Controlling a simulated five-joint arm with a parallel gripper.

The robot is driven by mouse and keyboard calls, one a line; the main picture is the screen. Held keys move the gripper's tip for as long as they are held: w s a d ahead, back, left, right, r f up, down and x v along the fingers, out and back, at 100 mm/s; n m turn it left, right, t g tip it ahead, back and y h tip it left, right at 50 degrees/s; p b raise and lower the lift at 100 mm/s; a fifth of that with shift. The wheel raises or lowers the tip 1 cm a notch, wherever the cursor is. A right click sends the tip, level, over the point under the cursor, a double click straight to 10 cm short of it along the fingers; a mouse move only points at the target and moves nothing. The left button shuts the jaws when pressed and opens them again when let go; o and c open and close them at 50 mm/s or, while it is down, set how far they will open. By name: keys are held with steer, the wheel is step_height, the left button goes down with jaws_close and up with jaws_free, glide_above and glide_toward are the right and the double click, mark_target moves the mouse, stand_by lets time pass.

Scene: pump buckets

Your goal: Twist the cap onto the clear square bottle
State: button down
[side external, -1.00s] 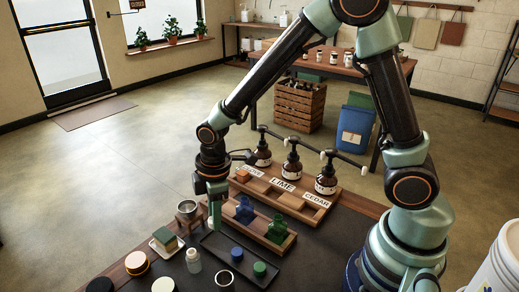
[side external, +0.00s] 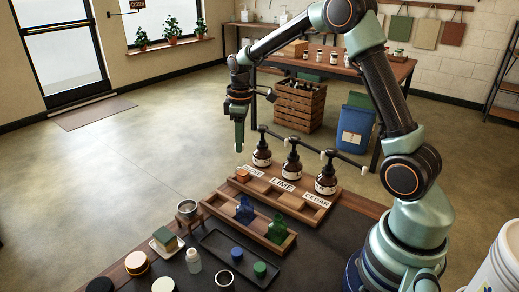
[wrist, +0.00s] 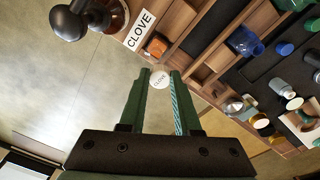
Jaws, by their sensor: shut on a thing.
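My gripper (side external: 239,146) is raised well above the floor and bench, behind and to the left of the pump bottles. The cap sits between the green fingertips. I cannot make out a clear square bottle for certain. A blue bottle (side external: 244,208) and a green bottle (side external: 278,229) stand in the wooden tray (side external: 262,236); the blue bottle also shows in the wrist view (wrist: 243,40).
A wooden rack holds pump bottles (side external: 292,163) with name cards and a small orange block (side external: 243,175). A black tray (side external: 212,241) holds a blue cap (side external: 237,254) and a green cap (side external: 259,269). A white bottle (side external: 193,261) and sponge dish (side external: 167,246) stand left.

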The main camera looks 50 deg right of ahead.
mark_target(243, 162)
steer(key=shift+d, duration=0.65)
steer(key=shift+f, duration=1.75)
steer(key=shift+a+f, duration=0.1)
steer(key=shift+f, duration=1.1)
stand_by(0.7)
steer(key=c, duration=0.5)
jaws_free()
steer(key=shift+c, duration=0.2)
steer(key=shift+c, duration=1)
